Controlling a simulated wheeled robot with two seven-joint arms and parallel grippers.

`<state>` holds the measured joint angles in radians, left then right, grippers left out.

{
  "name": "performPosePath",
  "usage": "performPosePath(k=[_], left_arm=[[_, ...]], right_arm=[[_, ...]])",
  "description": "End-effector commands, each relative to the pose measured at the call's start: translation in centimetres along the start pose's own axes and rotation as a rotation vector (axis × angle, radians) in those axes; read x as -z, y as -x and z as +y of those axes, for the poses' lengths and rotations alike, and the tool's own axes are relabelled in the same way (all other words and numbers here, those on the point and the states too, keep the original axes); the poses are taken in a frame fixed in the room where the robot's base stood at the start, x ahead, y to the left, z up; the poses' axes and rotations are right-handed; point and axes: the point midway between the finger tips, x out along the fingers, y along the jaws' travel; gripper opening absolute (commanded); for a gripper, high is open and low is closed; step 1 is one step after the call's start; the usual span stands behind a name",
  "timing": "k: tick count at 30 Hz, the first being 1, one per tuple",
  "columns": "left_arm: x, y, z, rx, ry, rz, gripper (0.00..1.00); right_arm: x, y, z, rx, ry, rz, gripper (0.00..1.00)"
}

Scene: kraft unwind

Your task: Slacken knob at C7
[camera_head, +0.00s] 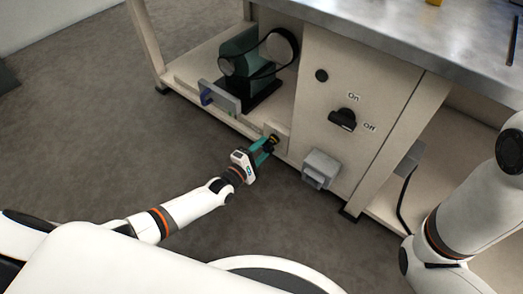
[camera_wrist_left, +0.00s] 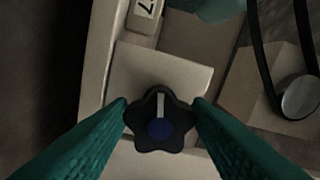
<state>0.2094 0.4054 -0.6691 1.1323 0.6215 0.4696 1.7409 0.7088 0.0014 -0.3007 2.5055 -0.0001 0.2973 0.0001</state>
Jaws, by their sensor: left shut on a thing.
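A black star-shaped knob (camera_wrist_left: 160,122) with a blue centre and a pale pointer line sits on a light square block in the left wrist view. In the head view my left gripper (camera_head: 264,148) reaches the knob (camera_head: 272,140) low on the bench's lower front. The right arm shows at the right edge, but its gripper is out of view.
A green motor (camera_head: 240,55) with a belt stands on the bench's lower shelf. An On/Off switch (camera_head: 343,119) is on the panel, with a grey box (camera_head: 321,168) below it. The floor (camera_head: 90,120) at left is clear.

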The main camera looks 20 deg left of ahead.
Motion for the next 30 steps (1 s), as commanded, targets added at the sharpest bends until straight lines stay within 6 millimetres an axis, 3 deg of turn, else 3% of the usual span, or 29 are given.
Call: performPosePath(k=[10,26,27,30], left_arm=[[-0.06,-0.21,-0.08,0.003,0.133,-0.001,0.22],[-0.04,-0.21,-0.12,0.003,0.153,-0.001,0.22],[-0.03,-0.21,-0.12,0.003,0.153,-0.001,0.49],[-0.02,-0.16,-0.07,0.003,0.152,0.0,0.66]], right_arm=[[0.1,0.91,0.1,0.004,-0.001,0.011,0.61],[0.13,0.97,0.08,0.004,0.0,0.011,0.61],[0.13,0.98,0.08,0.004,0.0,0.011,0.61],[0.14,0.98,0.08,0.004,0.0,0.011,0.61]])
